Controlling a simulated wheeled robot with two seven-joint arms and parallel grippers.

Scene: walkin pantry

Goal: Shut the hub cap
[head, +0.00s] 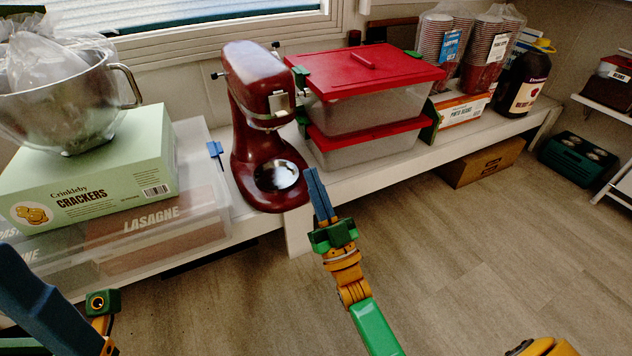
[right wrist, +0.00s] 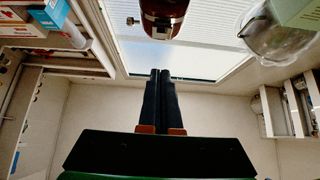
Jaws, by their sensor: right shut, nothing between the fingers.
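The dark red stand mixer (head: 262,125) stands on the bench, its head toward me. A small silver plate (head: 279,102) shows on the front of the head; I take it for the hub cap, but its angle is too small to tell. The mixer also shows at the top of the right wrist view (right wrist: 163,14), partly cut off. My right gripper (head: 313,178) is shut and empty, in front of the mixer's base and to its right, below the head and apart from the plate.
A cracker box (head: 95,165) with a steel bowl (head: 62,105) stands left of the mixer, above a clear bin (head: 205,232). Two red-lidded containers (head: 375,105) stand close on the right. Cup stacks (head: 487,50) and a dark bottle (head: 524,82) are farther right. The floor in front is clear.

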